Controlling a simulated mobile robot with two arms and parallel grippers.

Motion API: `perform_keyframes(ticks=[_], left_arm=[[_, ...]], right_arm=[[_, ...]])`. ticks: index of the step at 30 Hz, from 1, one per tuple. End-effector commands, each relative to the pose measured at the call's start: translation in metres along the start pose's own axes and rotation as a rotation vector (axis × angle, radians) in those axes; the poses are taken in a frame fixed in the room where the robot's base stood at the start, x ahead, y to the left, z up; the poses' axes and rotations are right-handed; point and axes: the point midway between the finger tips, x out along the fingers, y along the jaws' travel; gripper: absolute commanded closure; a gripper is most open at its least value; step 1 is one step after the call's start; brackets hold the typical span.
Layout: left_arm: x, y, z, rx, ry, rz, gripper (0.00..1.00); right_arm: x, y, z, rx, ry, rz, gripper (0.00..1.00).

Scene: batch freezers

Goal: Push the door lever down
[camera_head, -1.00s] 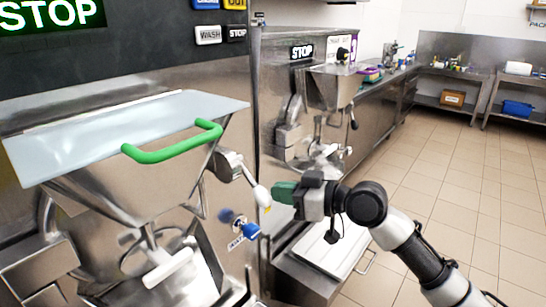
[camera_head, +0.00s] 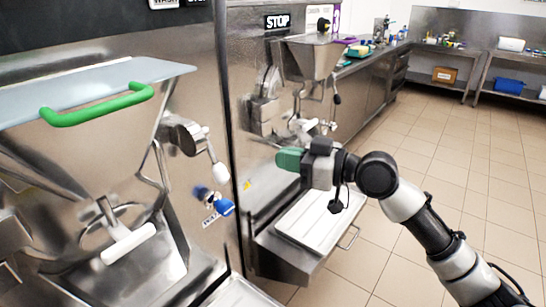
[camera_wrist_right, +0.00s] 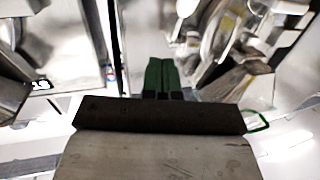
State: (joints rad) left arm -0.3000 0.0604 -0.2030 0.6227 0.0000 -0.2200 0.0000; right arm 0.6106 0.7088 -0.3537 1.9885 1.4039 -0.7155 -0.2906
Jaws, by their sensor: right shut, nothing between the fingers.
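A lever with a white knob (camera_head: 220,171) sticks out from the right side of the near freezer's front and slopes down to the right. A white bar handle (camera_head: 128,243) sits lower on the same front; which of the two is the door lever is not marked. My right gripper (camera_head: 288,159), with green fingers, is to the right of the white knob, apart from it and touching nothing visible. Its fingers are shut and empty, as the right wrist view (camera_wrist_right: 163,76) also shows. My left gripper is not in view.
A hopper lid with a green handle (camera_head: 97,106) lies above the levers. A blue knob (camera_head: 222,206) is below the white knob. A second freezer (camera_head: 312,62) with a white tray (camera_head: 318,218) stands behind my right gripper. Tiled floor (camera_head: 440,165) is free at right.

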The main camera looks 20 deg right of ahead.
Motion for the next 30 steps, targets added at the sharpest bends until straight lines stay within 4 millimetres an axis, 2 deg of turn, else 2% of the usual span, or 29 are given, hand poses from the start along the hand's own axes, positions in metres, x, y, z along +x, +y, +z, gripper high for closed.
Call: perform_keyframes(ticks=[2, 6, 12, 23, 30], left_arm=[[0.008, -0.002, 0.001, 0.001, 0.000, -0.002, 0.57], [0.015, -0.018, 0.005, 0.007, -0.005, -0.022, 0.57], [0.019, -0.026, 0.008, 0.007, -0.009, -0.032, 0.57], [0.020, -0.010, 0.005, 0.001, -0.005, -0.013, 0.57], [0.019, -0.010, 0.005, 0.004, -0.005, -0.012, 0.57]], right_arm=[[-0.015, -0.001, 0.004, -0.003, -0.003, 0.000, 1.00], [-0.040, -0.001, 0.004, -0.003, -0.004, 0.000, 1.00], [-0.059, -0.001, 0.002, -0.001, -0.001, 0.000, 1.00], [-0.062, -0.001, 0.000, -0.001, 0.000, -0.002, 1.00], [-0.061, 0.002, 0.003, 0.005, -0.001, 0.006, 1.00]])
